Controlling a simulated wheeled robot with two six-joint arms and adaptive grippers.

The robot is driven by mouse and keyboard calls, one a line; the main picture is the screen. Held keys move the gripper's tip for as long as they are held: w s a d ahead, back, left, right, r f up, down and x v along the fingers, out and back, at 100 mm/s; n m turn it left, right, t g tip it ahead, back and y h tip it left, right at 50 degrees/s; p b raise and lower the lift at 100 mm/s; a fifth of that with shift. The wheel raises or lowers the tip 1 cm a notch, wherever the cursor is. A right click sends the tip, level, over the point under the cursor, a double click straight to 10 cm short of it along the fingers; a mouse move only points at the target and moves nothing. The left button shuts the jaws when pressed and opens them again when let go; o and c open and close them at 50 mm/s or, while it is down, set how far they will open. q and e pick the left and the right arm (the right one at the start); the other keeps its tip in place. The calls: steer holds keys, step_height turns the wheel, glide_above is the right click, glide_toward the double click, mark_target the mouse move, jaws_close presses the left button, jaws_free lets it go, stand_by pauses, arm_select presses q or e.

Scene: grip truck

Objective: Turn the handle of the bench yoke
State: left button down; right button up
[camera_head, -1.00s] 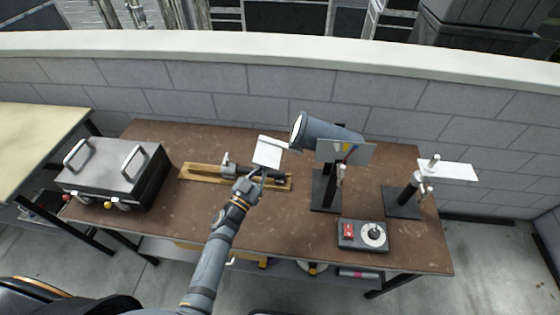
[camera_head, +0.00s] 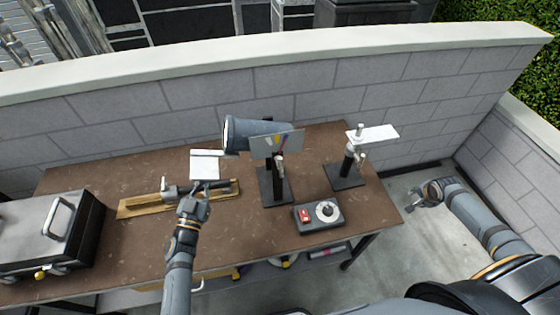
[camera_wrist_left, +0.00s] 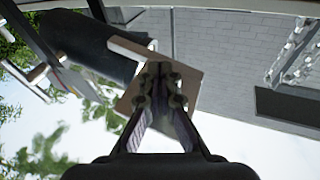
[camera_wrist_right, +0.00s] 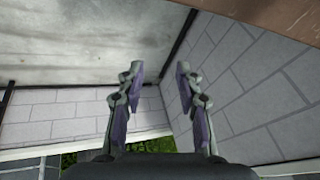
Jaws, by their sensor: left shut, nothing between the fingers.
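No part is labelled as the bench yoke, and I cannot tell for sure which fixture it is. A grey metal clamp-like piece with a bar (camera_head: 168,188) lies on a wooden board (camera_head: 130,207) on the brown bench. My left gripper (camera_head: 203,186) is at this board, below a white square plate (camera_head: 204,165). In the left wrist view its fingers (camera_wrist_left: 159,72) are shut and empty, with a tan plate (camera_wrist_left: 190,90) behind them. I cannot tell whether they touch anything. My right gripper (camera_head: 432,190) is open and empty, right of the bench; its spread fingers show in the right wrist view (camera_wrist_right: 157,72).
A grey cylinder (camera_head: 255,133) stands on a dark post mid-bench. A control box (camera_head: 318,217) with a red switch is in front. A lidded metal box (camera_head: 40,230) is left. A block wall (camera_head: 420,90) runs behind.

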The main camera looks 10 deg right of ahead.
steer(key=a+y, duration=0.1)
steer(key=a, duration=0.3)
steer(key=w+a+m+y, duration=0.1)
steer(key=a+y, duration=0.1)
steer(key=a, duration=0.2)
steer(key=w+a+m+y, duration=0.1)
steer(key=a, duration=0.3)
steer(key=shift+w+r+t+y, duration=0.1)
steer(key=shift+r+t+y, duration=0.1)
steer(key=shift+t+y, duration=0.15)
steer(key=w+a+r+m+t+y, duration=0.1)
steer(key=a+r+y, duration=0.1)
steer(key=a, duration=0.4)
steer(key=a+r+m+y, duration=0.1)
steer(key=a+r+y, duration=0.15)
steer(key=a, duration=0.35)
steer(key=m+t+y, duration=0.4)
steer(key=m+y, duration=0.1)
steer(key=y, duration=0.4)
glide_toward(280, 165)
steer(key=x, duration=1)
steer(key=shift+w+r, duration=0.2)
steer(key=shift+w, duration=0.2)
jaws_close()
